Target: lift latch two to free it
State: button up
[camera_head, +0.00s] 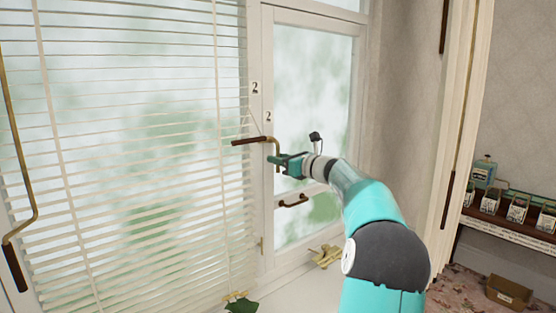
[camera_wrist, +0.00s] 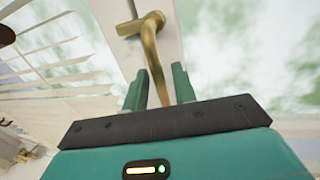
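The brass latch (camera_head: 277,155) sits on the white window frame below two small "2" labels (camera_head: 268,116). A dark brown grip (camera_head: 249,140) extends to its left, and a brass arm bends downward. My gripper (camera_head: 276,159) is at this downward arm in the head view. In the wrist view, the brass arm (camera_wrist: 152,55) comes down from its mount into the space between my gripper's two green fingers (camera_wrist: 160,86). The fingers are apart on either side of it, with a gap visible at the left finger. The arm's lower tip is hidden behind the gripper body.
White blinds (camera_head: 130,150) cover the window on the left. A brown pull handle (camera_head: 293,201) is below the latch. A brass fitting (camera_head: 326,256) lies low by the sill. A crank rod (camera_head: 28,225) hangs at far left. A shelf with boxes (camera_head: 510,228) stands right.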

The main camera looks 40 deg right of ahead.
jog(key=shift+w, duration=0.3)
grip_shut()
